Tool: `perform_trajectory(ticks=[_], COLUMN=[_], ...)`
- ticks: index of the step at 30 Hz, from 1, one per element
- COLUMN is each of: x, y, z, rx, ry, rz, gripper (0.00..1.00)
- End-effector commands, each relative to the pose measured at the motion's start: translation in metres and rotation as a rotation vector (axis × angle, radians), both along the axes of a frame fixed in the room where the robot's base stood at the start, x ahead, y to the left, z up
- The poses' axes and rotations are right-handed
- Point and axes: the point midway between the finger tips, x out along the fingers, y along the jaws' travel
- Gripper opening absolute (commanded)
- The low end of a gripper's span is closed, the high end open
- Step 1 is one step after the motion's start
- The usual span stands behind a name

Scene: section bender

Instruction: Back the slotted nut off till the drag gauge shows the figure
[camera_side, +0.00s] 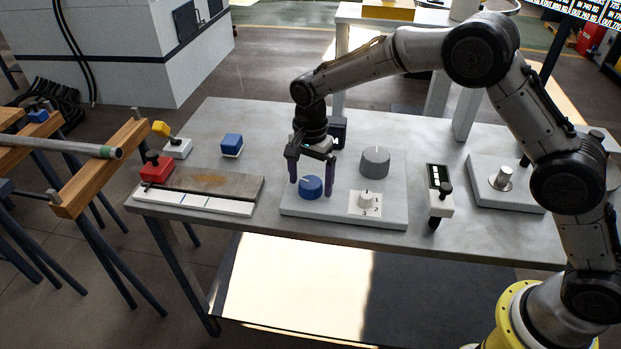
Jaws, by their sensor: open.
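My gripper (311,184) points down over the grey base plate (335,216), near the middle of the table. Its fingers are apart, one on each side of a low blue round knob (311,188); I cannot tell whether they touch it. On the same plate stand a larger grey round knob (375,162) with a light mark on top and a small white dial (365,201) on a marked square. A small upright unit with a dark display (434,177) stands right of the plate; its figures are too small to read. I cannot tell which part is the slotted nut or the drag gauge.
Left on the table are a brown flat bar (207,184), a white marked strip (195,201), a red block (156,170) and a blue block (231,144). A plate with a metal peg (501,179) stands at right.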

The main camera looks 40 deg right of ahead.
Motion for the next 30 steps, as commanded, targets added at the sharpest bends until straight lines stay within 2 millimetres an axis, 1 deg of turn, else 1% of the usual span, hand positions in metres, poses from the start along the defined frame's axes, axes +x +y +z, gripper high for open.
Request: perform_trajectory(ticks=[2, 3, 8, 9, 11, 15, 17, 24, 30], x=[-0.0001, -0.0001, -0.0001, -0.0001, -0.0001, -0.0001, -0.0001, 0.0000, -0.0002], y=[0.0000, 0.0000, 0.0000, 0.0000, 0.0000, 0.0000, 0.0000, 0.0000, -0.0001], z=[0.0000, 0.0001, 0.0003, 0.0004, 0.0004, 0.0006, 0.0006, 0.0010, 0.0013], rx=[0.000, 0.000, 0.000, 0.000, 0.000, 0.000, 0.000, 0.000, 0.000], ry=[0.000, 0.000, 0.000, 0.000, 0.000, 0.000, 0.000, 0.000, 0.000], rz=[0.000, 0.000, 0.000, 0.000, 0.000, 0.000, 0.000, 0.018, 0.100], gripper=[0.97, 0.95, 0.66, 0.59, 0.48, 0.23, 0.12, 0.11, 0.11])
